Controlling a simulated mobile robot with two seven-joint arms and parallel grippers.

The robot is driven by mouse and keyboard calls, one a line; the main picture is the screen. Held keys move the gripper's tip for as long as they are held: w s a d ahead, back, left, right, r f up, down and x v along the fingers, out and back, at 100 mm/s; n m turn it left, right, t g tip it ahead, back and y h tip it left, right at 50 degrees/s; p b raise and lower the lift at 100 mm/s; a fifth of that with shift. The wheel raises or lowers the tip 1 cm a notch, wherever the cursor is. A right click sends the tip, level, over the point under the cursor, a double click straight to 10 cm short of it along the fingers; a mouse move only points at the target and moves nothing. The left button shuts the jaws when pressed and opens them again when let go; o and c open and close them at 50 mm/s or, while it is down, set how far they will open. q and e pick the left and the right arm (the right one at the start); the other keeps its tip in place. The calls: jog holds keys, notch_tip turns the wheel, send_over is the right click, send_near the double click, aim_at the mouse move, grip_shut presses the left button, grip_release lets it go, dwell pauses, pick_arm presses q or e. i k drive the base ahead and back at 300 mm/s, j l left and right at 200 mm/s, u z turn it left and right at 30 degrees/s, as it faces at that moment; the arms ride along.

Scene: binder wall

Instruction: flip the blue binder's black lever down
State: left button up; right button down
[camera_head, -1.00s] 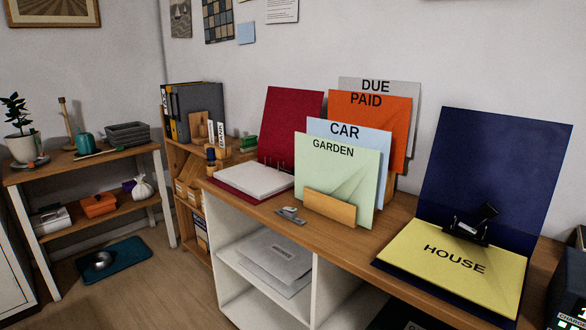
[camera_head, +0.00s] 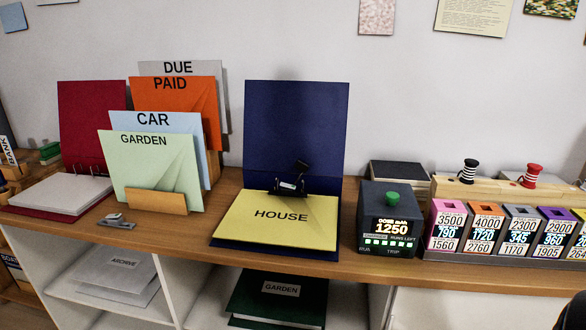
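The blue binder (camera_head: 297,125) stands open on the wooden counter, its cover upright at the back. A yellow sheet marked HOUSE (camera_head: 265,222) lies in its flat lower half. The black lever (camera_head: 301,166) sticks up from the dark clip mechanism (camera_head: 285,187) at the binder's fold, raised above the sheet.
A letter rack (camera_head: 158,201) with several labelled folders stands left of the binder. A dark box with a green knob (camera_head: 392,198) stands close on its right. A small metal punch (camera_head: 117,221) and an open red binder (camera_head: 92,120) lie further left.

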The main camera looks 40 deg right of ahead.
aim_at(299, 164)
jog(key=z, duration=1.15)
jog(key=j+u, duration=0.35)
jog(key=j, duration=0.15)
jog(key=j+u, duration=0.35)
jog(key=j, duration=0.15)
